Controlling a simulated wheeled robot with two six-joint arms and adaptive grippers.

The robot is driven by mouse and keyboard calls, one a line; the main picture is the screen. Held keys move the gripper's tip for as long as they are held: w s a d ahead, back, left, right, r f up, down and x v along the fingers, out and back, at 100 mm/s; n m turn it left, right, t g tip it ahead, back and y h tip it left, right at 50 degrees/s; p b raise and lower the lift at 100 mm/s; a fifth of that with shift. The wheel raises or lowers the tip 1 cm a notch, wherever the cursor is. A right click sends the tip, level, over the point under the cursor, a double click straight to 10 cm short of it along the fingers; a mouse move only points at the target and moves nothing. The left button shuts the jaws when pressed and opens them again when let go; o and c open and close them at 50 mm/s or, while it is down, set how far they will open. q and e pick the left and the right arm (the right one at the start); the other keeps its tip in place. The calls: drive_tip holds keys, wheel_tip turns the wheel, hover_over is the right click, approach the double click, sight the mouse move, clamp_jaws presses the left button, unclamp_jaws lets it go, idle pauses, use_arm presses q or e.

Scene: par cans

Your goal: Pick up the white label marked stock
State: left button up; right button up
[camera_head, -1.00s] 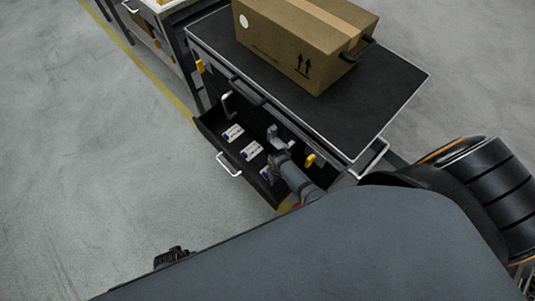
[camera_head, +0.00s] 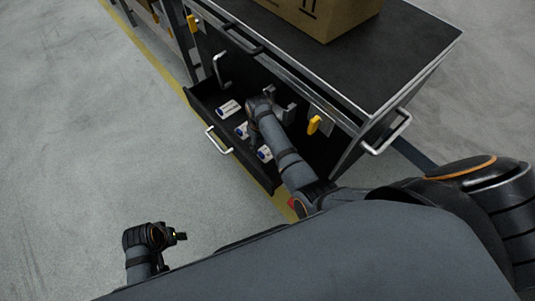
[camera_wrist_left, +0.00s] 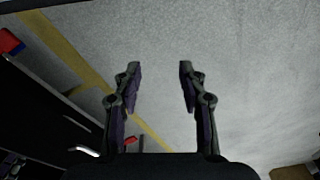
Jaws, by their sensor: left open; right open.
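Three small white labels with blue ends lie in the open black drawer (camera_head: 261,177): a far one (camera_head: 229,108), a middle one (camera_head: 242,130) partly covered by my right arm, and a near one (camera_head: 265,153). Their print is too small to read, so I cannot tell which says stock. My right gripper (camera_head: 253,132) is open and reaches down into the drawer near the middle label; its fingers are mostly hidden by the wrist. My left gripper is open and empty above the floor in the left wrist view (camera_wrist_left: 160,72).
A cardboard box (camera_head: 335,14) stands on the black-topped cabinet (camera_head: 400,45) above the drawer. The cabinet's front edge and a yellow clip (camera_head: 314,125) are close to my right arm. A silver drawer handle (camera_head: 218,141) sticks out front. The floor at left is clear.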

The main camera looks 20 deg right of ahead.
sight(261, 154)
wheel_tip(261, 154, down, 3)
drive_tip(key=shift+r+b, duration=0.15)
drive_tip(key=shift+b, duration=0.2)
drive_tip(key=f+b, duration=0.2)
drive_tip(key=f, duration=0.1)
drive_tip(key=f+b, duration=0.1)
drive_tip(key=f, duration=0.1)
drive_tip(key=shift+w+f, duration=0.15)
drive_tip(key=shift+w, duration=0.1)
use_arm(q)
drive_tip(key=shift+w+d+r+t+h, duration=0.15)
drive_tip(key=shift+d+r+t, duration=0.1)
drive_tip(key=shift+d, duration=0.15)
drive_tip(key=shift+s+d+r+t+h, duration=0.1)
drive_tip(key=shift+d+r+t, duration=0.05)
drive_tip(key=shift+d+t, duration=0.2)
drive_tip(key=shift+w+d+r+t+h, duration=0.1)
drive_tip(key=shift+d+r+t+h, duration=0.1)
drive_tip(key=shift+d, duration=0.2)
use_arm(e)
drive_tip(key=shift+d, duration=0.1)
drive_tip(key=shift+c, duration=0.6)
clamp_jaws()
